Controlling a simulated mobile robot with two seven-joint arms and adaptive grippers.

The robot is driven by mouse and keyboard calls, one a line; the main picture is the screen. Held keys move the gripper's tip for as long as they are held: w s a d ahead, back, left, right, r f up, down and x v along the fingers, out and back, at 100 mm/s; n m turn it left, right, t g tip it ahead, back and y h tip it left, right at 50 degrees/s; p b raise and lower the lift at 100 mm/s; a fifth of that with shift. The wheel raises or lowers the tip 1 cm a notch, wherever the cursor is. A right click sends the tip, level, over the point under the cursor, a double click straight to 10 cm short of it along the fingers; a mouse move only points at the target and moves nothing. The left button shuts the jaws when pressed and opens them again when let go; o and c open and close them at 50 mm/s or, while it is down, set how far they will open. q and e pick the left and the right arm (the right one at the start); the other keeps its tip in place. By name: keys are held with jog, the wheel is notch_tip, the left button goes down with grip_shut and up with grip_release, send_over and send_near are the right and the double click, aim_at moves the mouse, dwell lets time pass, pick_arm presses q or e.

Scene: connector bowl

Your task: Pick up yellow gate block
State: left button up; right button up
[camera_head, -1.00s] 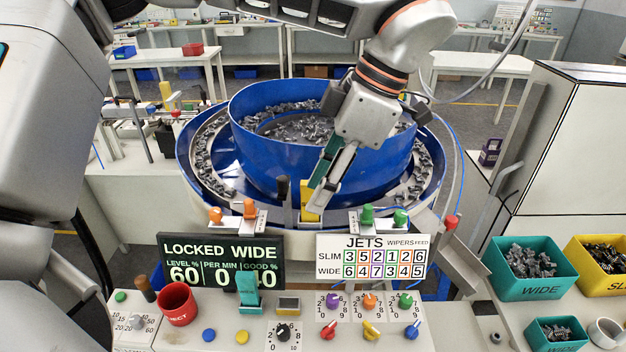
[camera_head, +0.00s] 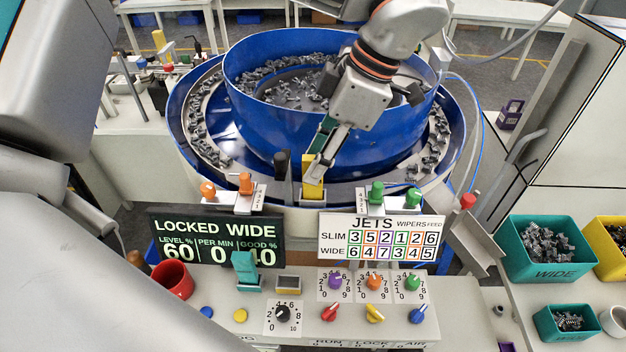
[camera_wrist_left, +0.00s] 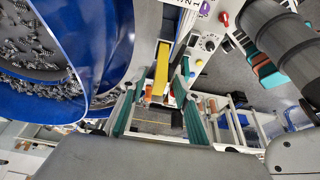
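The yellow gate block (camera_head: 313,188) stands upright at the front rim of the blue bowl feeder (camera_head: 285,150), between a black post and the green knobs. My left gripper (camera_head: 319,166) reaches down from above, its fingertips at the top of the block. In the left wrist view, the block (camera_wrist_left: 161,70) lies ahead between the two teal-padded fingers (camera_wrist_left: 155,92), which are spread apart with gaps beside it. I cannot tell whether either finger touches it. My right gripper is not in view.
Orange knobs (camera_head: 246,183) and green knobs (camera_head: 376,191) flank the block. Below are the display (camera_head: 215,240), the jets board (camera_head: 380,238) and a red cup (camera_head: 174,281). Teal bins (camera_head: 540,250) stand at the right. A grey link of mine covers the lower left.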

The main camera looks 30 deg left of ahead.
pick_arm(q)
jog(key=shift+x, duration=0.9)
jog(key=shift+r, duration=0.1)
grip_shut()
